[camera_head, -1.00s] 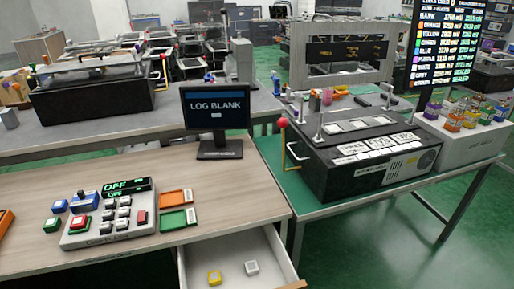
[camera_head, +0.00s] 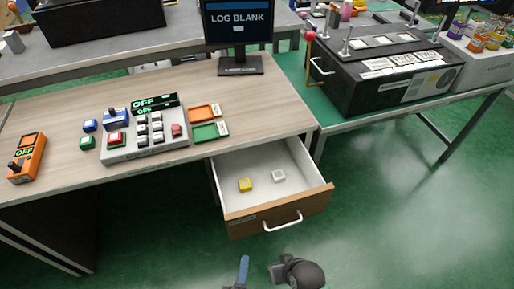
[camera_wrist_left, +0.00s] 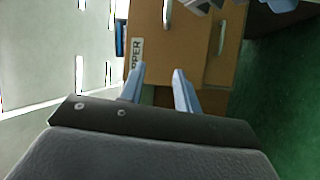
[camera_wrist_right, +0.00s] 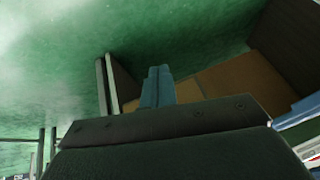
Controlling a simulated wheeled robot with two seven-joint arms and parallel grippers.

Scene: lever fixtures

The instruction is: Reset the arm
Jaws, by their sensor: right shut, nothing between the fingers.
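My left gripper (camera_head: 241,271) shows at the bottom of the head view as a blue finger, in front of the open drawer and apart from it. In the left wrist view its two blue fingers (camera_wrist_left: 158,88) are spread with nothing between them, before a brown front with pale handles. In the right wrist view my right gripper's blue fingers (camera_wrist_right: 157,86) are together and empty, over green floor. A dark grey gripper part (camera_head: 298,272) shows beside the blue finger in the head view. A lever with a red ball (camera_head: 310,36) stands at the black fixture's left side.
The open drawer (camera_head: 317,203) holds a yellow block (camera_head: 245,185) and a white block (camera_head: 278,176). On the wooden desk (camera_head: 60,108) are a button panel reading OFF (camera_head: 170,150), orange and green trays, an orange device (camera_head: 27,158) and a LOG BLANK monitor (camera_head: 238,24). Floor at right is clear.

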